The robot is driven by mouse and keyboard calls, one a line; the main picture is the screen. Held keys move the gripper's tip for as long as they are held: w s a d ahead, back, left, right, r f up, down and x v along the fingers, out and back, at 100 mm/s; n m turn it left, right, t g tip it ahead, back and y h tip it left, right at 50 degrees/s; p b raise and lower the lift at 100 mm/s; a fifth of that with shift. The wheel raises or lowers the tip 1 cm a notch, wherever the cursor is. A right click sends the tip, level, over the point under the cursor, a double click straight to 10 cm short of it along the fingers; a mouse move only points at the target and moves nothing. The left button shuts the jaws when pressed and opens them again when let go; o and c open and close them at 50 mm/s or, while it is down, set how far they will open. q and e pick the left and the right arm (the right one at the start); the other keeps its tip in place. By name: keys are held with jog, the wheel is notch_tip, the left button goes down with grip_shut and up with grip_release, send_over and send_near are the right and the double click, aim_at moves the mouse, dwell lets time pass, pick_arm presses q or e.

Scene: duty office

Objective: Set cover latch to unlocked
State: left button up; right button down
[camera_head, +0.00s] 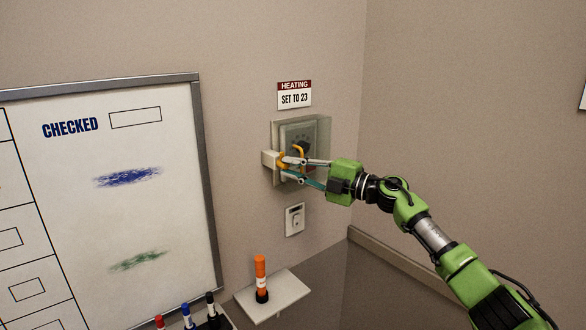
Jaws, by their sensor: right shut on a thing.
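A thermostat under a clear cover (318,140) is fixed to the wall below a "HEATING SET TO 23" sign (294,95). A pale latch block (269,160) sits at the cover's left side. An orange curved piece (299,152) shows in front of the cover, at the fingertips. My right gripper (285,168) reaches in from the right and is shut at the latch area, on what looks like the latch. The fingers hide part of the latch, so its setting cannot be read. My left gripper is not in view.
A light switch (295,219) is on the wall below the cover. A small shelf (287,296) holds an orange marker (260,278) standing upright. A whiteboard (170,215) hangs at the left, with several markers below it.

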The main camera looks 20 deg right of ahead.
jog(key=c, duration=2.2)
grip_release()
jog(key=shift+c, duration=0.2)
jog(key=shift+s+d, duration=0.1)
jog(key=v, duration=1.1)
jog(key=shift+s+d, duration=0.25)
jog(key=shift+d, duration=0.05)
jog(key=shift+f, duration=0.1)
